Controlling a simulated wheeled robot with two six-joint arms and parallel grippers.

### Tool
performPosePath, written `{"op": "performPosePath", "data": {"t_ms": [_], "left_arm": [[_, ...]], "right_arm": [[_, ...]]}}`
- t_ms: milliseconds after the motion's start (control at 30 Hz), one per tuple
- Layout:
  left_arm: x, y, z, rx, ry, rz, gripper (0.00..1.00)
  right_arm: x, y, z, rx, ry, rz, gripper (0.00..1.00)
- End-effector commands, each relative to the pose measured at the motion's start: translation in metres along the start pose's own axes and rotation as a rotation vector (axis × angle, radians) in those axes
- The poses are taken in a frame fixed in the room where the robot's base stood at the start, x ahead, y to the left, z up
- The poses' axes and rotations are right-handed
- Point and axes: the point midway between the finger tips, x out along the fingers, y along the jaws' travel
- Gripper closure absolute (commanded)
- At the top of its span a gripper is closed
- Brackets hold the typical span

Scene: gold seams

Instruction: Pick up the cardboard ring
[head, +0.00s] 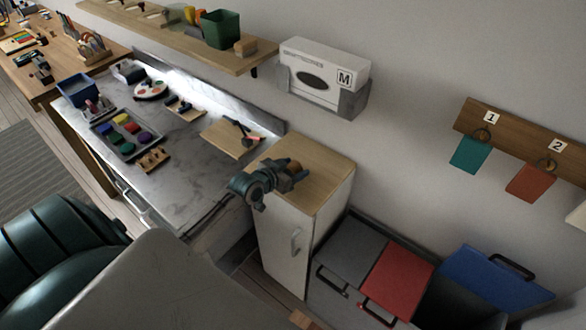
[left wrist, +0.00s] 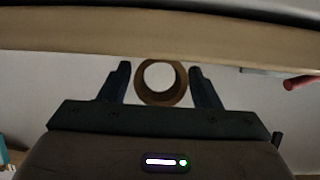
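The cardboard ring (left wrist: 161,97) is brown and round with an open hole, and it shows between the two fingers of my left gripper (left wrist: 160,88) in the left wrist view. A narrow gap shows between the ring and each finger, so the gripper is open and not closed on it. In the head view my left gripper (head: 287,178) is over the wooden top of a narrow cabinet (head: 325,175). The brown ring (head: 295,167) shows there only partly, behind the fingers. My right gripper is in neither view.
A marble counter (head: 188,150) with paint trays and tools lies left of the cabinet. A white glove box (head: 325,68) hangs on the wall behind. Red (head: 397,277) and blue (head: 490,278) lidded bins stand to the lower right.

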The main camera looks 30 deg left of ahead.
Motion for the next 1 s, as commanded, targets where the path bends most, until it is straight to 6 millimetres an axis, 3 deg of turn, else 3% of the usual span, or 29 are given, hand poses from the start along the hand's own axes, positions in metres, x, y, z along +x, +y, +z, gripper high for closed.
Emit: {"op": "performPosePath", "data": {"t_ms": [33, 200, 567, 767, 867, 1000], "left_arm": [[0.0, 0.0, 0.0, 0.0, 0.0, 0.0, 0.53], [0.0, 0.0, 0.0, 0.0, 0.0, 0.0, 0.83], [-0.001, 0.0, -0.003, 0.0, 0.0, 0.0, 0.83], [-0.008, 0.0, -0.019, 0.004, 0.002, 0.001, 0.83], [-0.013, 0.0, -0.033, 0.003, 0.003, 0.002, 0.83], [-0.039, 0.017, -0.022, 0.002, -0.002, 0.003, 0.83]], "right_arm": [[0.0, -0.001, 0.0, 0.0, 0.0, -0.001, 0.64], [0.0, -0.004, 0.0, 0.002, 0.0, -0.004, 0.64], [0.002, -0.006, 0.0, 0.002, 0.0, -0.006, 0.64], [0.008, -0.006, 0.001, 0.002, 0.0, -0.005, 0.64], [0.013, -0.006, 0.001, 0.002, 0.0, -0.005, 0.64], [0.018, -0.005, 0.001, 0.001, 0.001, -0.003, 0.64]]}}
